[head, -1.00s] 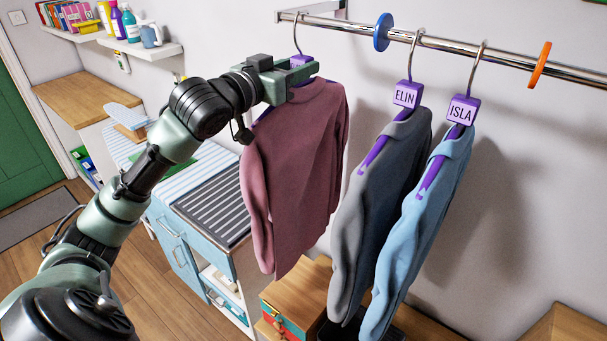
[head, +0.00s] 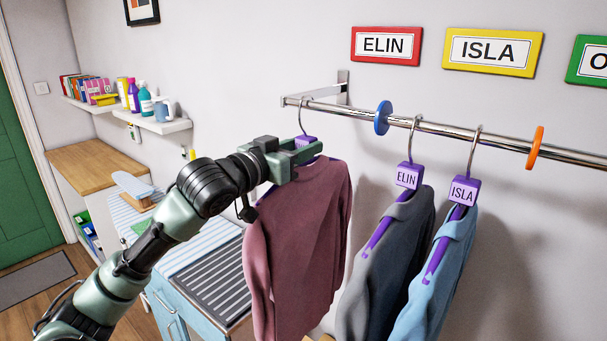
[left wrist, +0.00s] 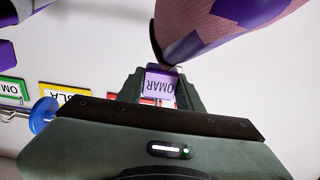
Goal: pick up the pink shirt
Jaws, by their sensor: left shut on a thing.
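The pink shirt (head: 298,245) hangs on a purple hanger on the left part of the metal rail (head: 440,127). The hanger's hook (head: 301,118) reaches up to the rail. My left gripper (head: 303,151) is shut on the hanger's purple block, just above the shirt's collar. In the left wrist view this block (left wrist: 161,82) reads OMAR and sits between the fingers (left wrist: 160,92). The shirt (left wrist: 215,28) shows beyond it. My right gripper is not in view.
A blue ring (head: 383,118) on the rail separates the pink shirt from a grey shirt (head: 385,275) tagged ELIN and a blue shirt (head: 440,280) tagged ISLA. An orange ring (head: 535,147) follows. A striped-top cabinet (head: 215,280) stands below left.

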